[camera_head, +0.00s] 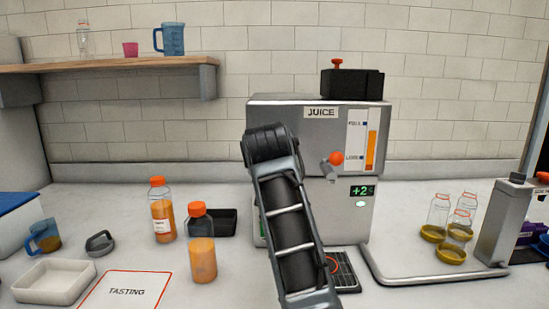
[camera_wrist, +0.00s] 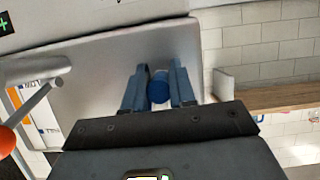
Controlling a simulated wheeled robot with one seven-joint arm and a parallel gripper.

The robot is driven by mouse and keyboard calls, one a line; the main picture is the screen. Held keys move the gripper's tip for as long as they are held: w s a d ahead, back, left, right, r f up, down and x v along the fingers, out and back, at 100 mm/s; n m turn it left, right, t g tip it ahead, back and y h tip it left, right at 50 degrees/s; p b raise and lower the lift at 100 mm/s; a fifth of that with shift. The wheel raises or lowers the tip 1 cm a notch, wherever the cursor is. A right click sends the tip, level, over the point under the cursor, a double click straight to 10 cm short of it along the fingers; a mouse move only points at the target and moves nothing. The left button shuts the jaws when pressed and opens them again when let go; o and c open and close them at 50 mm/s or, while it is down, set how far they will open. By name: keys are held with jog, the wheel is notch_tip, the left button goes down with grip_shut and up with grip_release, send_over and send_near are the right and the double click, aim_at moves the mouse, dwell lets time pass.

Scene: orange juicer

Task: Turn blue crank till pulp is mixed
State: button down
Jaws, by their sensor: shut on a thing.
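The grey juice machine (camera_head: 290,112) stands against the back wall, with a JUICE label and an orange-filled level gauge (camera_head: 371,150) on its front. A small green display (camera_head: 361,190) reads what looks like "+2". My arm covers the machine's left front, so the crank and my gripper are hidden in the head view. In the wrist view the blue crank's round knob (camera_wrist: 158,90) sits between the two blue fingers of my gripper (camera_wrist: 159,84), in front of the machine's grey panel (camera_wrist: 100,95). My gripper is shut on the crank.
An orange-knobbed tap (camera_head: 336,159) juts from the front above a drip tray (camera_head: 343,270). Bottles of orange juice (camera_head: 162,212) (camera_head: 202,245) stand left of my arm. Small jars (camera_head: 439,212) stand at right.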

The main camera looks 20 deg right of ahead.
jog(key=a+r+m+t+y, duration=0.1)
jog(key=r+m+t, duration=0.1)
jog(key=m, duration=0.3)
jog(key=a+r+m+t+y+b, duration=0.1)
jog(key=r+m+t+y, duration=0.1)
jog(key=m, duration=0.4)
jog(key=w+a+r+m+t+y+b, duration=0.1)
jog(key=r+m+t+y, duration=0.1)
jog(key=m, duration=0.4)
jog(key=shift+r+t, duration=0.3)
jog(key=shift+r, duration=0.05)
jog(key=m, duration=0.2)
jog(key=m+t, duration=0.1)
jog(key=shift+s+d+r+m, duration=0.1)
jog(key=shift+d+r+m, duration=0.3)
jog(key=shift+s+d+r+m+t+h, duration=0.15)
jog(key=shift+m+h, duration=0.15)
jog(key=shift+m, duration=0.25)
jog(key=shift+w+d+r+m+t+h, duration=0.15)
jog(key=shift+m+h, duration=0.15)
jog(key=shift+m, duration=0.25)
jog(key=shift+s, duration=0.1)
jog(key=shift+f, duration=0.1)
jog(key=c, duration=1)
grip_release()
jog(key=shift+o, duration=0.2)
